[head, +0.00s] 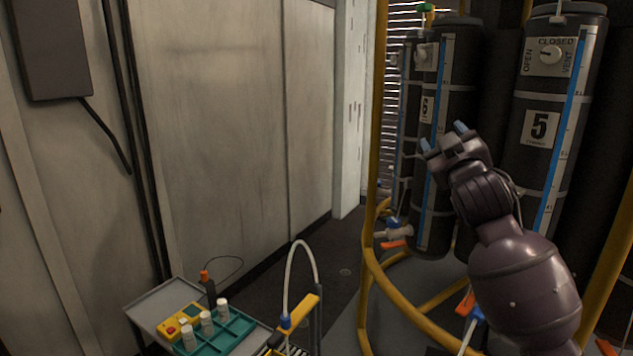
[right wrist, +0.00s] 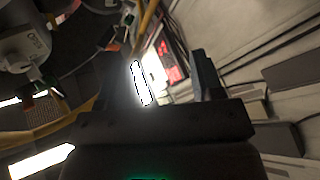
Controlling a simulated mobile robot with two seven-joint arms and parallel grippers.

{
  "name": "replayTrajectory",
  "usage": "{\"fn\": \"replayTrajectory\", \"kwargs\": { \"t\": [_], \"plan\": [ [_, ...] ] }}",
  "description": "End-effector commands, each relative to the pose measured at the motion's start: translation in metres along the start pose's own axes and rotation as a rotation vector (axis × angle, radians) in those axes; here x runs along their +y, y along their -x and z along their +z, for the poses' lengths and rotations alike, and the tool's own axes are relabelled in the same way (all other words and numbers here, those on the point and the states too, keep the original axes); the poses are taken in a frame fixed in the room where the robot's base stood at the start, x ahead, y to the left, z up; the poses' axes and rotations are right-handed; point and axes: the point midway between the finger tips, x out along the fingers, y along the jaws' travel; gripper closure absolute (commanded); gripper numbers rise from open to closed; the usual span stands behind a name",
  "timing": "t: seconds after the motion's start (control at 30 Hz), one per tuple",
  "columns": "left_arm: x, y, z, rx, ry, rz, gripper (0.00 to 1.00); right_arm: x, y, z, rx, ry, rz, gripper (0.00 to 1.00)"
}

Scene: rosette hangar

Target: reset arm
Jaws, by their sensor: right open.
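My right arm comes in from the lower right in the head view, bent upward. Its gripper (head: 443,138) is raised in front of the black cylinders, with its two blue-tipped fingers apart and nothing between them. In the right wrist view the gripper (right wrist: 170,85) also shows, partly washed out by a bright glare on its left side. My left gripper does not show in either view.
Black cylinders stand in a yellow tube frame (head: 371,270); one cylinder (head: 540,160) is marked 5 and has a dial (head: 550,54). A grey cart (head: 160,297) holds a teal rack (head: 237,330) with white bottles and a yellow device (head: 181,321). A wall (head: 215,120) stands left.

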Motion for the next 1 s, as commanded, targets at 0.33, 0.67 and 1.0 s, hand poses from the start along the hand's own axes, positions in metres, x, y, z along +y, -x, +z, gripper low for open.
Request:
{"fn": "replayTrajectory", "kwargs": {
  "t": [0.33,0.67,1.0],
  "plan": [
    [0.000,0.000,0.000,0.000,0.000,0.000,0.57,-0.087,0.092,0.128,-0.086,-0.182,-0.161,0.39],
    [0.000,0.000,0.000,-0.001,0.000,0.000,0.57,-0.144,0.212,0.229,-0.262,-0.335,-0.234,0.39],
    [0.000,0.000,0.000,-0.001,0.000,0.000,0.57,-0.182,0.364,0.313,-0.549,-0.429,-0.265,0.39]
  ]
}}
